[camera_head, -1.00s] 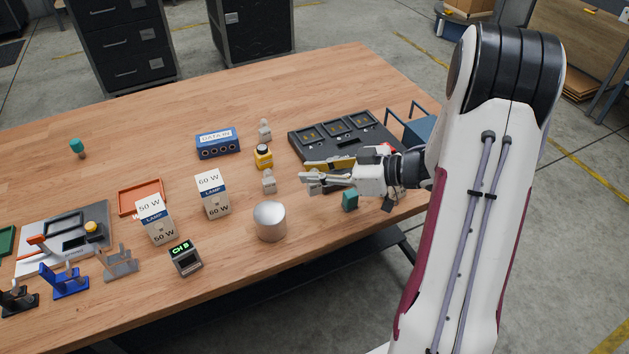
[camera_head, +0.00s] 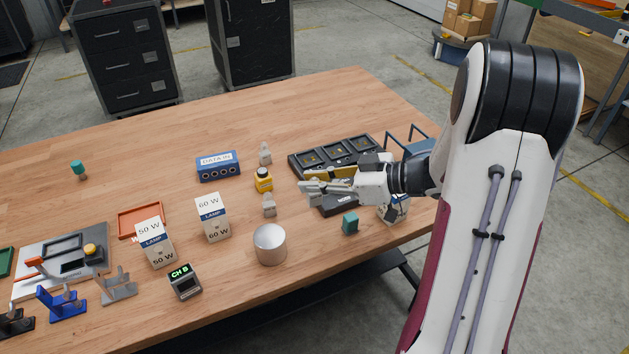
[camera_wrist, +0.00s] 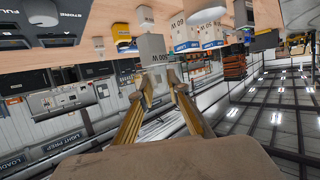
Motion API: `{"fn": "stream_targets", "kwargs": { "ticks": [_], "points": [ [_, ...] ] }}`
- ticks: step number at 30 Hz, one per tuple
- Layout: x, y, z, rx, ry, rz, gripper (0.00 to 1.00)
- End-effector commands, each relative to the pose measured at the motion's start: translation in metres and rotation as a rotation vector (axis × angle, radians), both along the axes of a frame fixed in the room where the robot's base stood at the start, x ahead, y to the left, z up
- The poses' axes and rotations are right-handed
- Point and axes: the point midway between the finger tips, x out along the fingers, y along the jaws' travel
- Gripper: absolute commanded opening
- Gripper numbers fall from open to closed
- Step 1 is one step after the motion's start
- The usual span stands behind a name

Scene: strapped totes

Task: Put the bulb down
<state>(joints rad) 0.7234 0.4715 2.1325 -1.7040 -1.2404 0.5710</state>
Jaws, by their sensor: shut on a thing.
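My gripper (camera_head: 312,187) is above the right part of the wooden table, reaching left. In the wrist view its two yellow fingers (camera_wrist: 157,82) are shut on a grey bulb (camera_wrist: 154,50) with an upside-down "100 W" mark. The bulb is clear of the table. In the head view the bulb is small and hard to tell from the fingertips. Two other pale grey bulb-like pieces stand on the table, one further back (camera_head: 265,154) and one just left of my gripper (camera_head: 269,206).
A silver cylinder (camera_head: 270,245) and a teal block (camera_head: 350,223) stand in front. A dark case (camera_head: 310,162) lies behind. The back-left table is mostly clear.

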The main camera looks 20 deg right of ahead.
Motion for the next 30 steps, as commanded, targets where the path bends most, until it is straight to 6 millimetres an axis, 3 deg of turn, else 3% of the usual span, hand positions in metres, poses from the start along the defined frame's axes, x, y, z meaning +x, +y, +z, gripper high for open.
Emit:
{"fn": "stream_targets", "kwargs": {
  "ticks": [14,23,30],
  "points": [
    [0.002,0.011,-0.001,0.000,0.000,0.022,0.00],
    [0.013,0.057,-0.008,0.000,0.000,0.120,0.00],
    [0.046,0.096,-0.010,0.000,0.000,0.188,0.00]
  ]
}}
